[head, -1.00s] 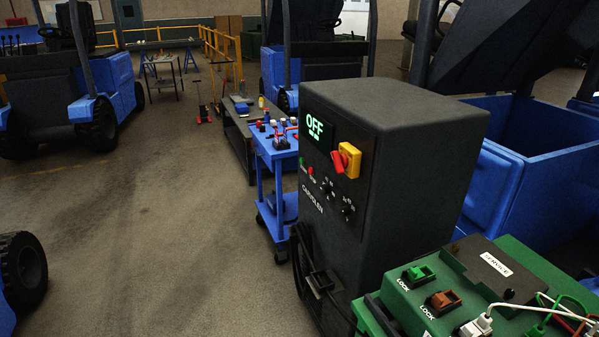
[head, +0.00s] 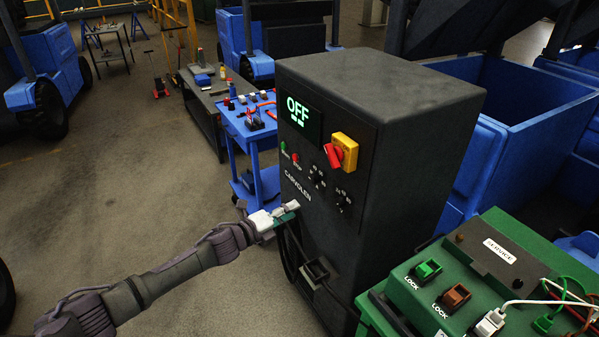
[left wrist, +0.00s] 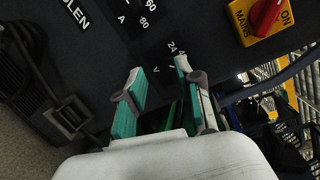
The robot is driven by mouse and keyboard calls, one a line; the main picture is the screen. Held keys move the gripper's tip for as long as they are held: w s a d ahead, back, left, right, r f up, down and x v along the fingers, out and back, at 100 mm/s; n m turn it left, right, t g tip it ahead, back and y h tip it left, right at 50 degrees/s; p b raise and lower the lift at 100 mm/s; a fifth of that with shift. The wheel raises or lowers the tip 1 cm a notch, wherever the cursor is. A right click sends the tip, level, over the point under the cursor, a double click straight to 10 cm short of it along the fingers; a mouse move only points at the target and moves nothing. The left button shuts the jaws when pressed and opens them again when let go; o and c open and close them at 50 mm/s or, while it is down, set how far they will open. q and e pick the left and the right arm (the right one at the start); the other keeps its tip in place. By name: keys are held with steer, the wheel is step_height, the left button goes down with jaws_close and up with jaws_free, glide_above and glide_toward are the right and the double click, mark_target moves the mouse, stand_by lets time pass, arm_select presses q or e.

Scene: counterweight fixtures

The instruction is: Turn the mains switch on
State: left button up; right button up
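The mains switch is a red knob (head: 335,155) on a yellow plate (head: 347,146), on the front of a dark grey charger cabinet (head: 400,130). Its lit display (head: 299,112) reads OFF in green. In the left wrist view the red knob (left wrist: 266,14) and yellow plate, marked MAINS and ON, are at the upper right. My left gripper (head: 292,209) is in front of the cabinet's face, below and left of the switch. In the left wrist view its teal-padded fingers (left wrist: 158,69) are apart with nothing between them. My right gripper is not in view.
Small green and red buttons (head: 295,157) and two dials sit near the switch. A cable and holder (head: 316,270) are lower on the cabinet. A green service box (head: 455,285) with plugs stands at the right front. A blue cart (head: 250,130) stands behind left.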

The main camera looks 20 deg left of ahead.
mark_target(332, 163)
arm_select(q)
steer(key=d+r+m+h, duration=0.4)
steer(key=r+m, duration=0.4)
steer(key=r, duration=0.5)
steer(key=shift+g, duration=0.3)
steer(key=x, duration=0.8)
steer(key=shift+w, duration=0.3)
steer(key=shift+d+r, duration=0.15)
steer(key=shift+r, duration=0.05)
steer(key=shift+o, duration=0.3)
steer(key=c, duration=0.5)
steer(key=shift+r, duration=0.15)
jaws_close()
steer(key=shift+r, duration=0.1)
